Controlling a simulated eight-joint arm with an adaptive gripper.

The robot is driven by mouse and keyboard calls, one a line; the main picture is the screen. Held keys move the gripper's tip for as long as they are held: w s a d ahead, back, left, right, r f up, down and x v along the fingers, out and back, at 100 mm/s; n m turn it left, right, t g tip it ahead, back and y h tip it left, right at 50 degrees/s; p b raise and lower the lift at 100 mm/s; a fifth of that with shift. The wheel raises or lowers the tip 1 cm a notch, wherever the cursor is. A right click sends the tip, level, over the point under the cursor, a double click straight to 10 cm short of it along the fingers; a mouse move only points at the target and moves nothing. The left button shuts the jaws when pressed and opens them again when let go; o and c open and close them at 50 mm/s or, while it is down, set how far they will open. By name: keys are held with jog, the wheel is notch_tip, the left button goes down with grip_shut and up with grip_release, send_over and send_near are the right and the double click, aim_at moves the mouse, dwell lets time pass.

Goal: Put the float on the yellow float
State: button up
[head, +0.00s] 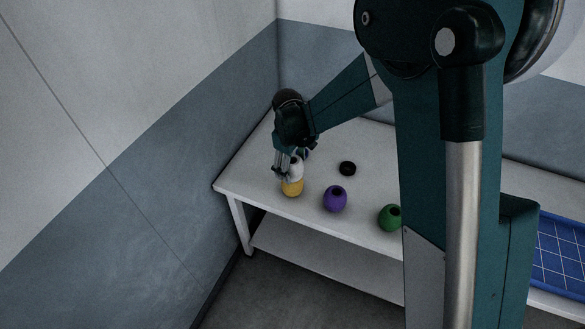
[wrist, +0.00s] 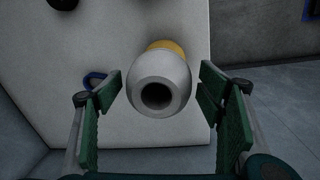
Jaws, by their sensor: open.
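The white float (head: 295,170), with a dark hole in its end, stands on top of the yellow float (head: 292,188) near the left end of the white table. In the wrist view the white float (wrist: 158,72) covers most of the yellow float (wrist: 166,46), and they appear to touch. My gripper (head: 285,171) is at the white float. In the wrist view my gripper (wrist: 161,90) is open, with a finger on each side of the white float and a visible gap at both sides.
A purple float (head: 335,199) and a green float (head: 390,217) stand to the right along the table's front. A blue gridded tray (head: 560,256) is at the far right. A small blue object (wrist: 94,79) shows left in the wrist view.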

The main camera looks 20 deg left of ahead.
jog(key=r, duration=1)
jog(key=shift+s+a, duration=0.1)
jog(key=shift+s, duration=0.3)
dwell(0.4)
jog(key=shift+w+d+r, duration=0.1)
jog(key=shift+d+r, duration=0.25)
jog(key=shift+d, duration=0.05)
jog(key=s+d+r+m+t, duration=0.1)
jog(key=d+r+m, duration=0.1)
jog(key=d+r, duration=0.5)
jog(key=s+d+r+m+t+y, duration=0.1)
jog(key=d+r+m, duration=0.25)
jog(key=d, duration=0.85)
jog(key=s+d+r+m, duration=0.2)
jog(key=d+r, duration=0.3)
jog(key=d, duration=0.4)
jog(key=s+d+m+t, duration=0.2)
jog(key=s+d+m, duration=0.2)
jog(key=s+d, duration=0.4)
jog(key=s+d+r+m+t, duration=0.1)
jog(key=s+d+m, duration=0.3)
jog(key=s+d, duration=0.5)
jog(key=d+t, duration=0.1)
jog(key=d, duration=0.5)
jog(key=shift+h, duration=0.4)
